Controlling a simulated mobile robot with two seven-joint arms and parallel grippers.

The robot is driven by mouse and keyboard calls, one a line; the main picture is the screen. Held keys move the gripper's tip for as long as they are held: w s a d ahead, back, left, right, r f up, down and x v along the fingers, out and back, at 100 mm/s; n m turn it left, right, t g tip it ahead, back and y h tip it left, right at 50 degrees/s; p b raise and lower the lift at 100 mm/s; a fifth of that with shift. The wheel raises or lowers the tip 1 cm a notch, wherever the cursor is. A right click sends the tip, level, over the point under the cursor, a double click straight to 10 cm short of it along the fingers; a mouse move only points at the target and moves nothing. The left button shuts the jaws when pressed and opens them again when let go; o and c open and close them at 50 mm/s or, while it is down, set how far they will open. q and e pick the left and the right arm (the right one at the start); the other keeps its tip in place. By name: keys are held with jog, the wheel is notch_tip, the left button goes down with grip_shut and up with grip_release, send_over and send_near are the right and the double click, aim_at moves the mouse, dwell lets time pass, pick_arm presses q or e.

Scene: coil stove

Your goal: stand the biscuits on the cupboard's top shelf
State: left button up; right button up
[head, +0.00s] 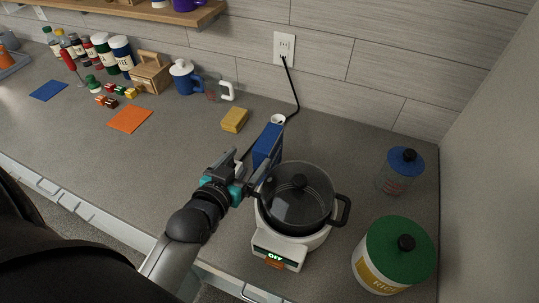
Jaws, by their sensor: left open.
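A blue box (268,142), which may be the biscuits, stands upright on the counter just behind the pot; I cannot read a label on it. My left gripper (262,173) is open and sits at the near side of this box, its fingers pointing toward it. The fingers and the pot hide the lower part of the box, and I cannot tell whether a finger touches it. My right gripper is not in view. No cupboard can be made out with certainty; a wooden shelf (135,8) shows at the top left.
A black lidded pot (297,198) stands on the coil stove (279,248), close right of my left gripper. A green-lidded tin (392,255) and blue-lidded jar (401,170) stand at right. A yellow sponge (235,120) and black cord (295,97) lie behind.

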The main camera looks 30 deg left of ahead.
aim_at(266, 141)
pick_arm(q)
jog(key=x, duration=0.4)
jog(key=shift+w, duration=0.15)
jog(key=shift+d+x, duration=0.1)
jog(key=shift+x, duration=1.25)
jog(key=shift+d+x, duration=0.15)
jog(key=shift+x, duration=1.25)
jog(key=shift+f, duration=0.15)
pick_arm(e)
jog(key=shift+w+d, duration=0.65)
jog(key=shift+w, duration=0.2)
pick_arm(q)
jog(key=shift+c, duration=0.2)
grip_shut()
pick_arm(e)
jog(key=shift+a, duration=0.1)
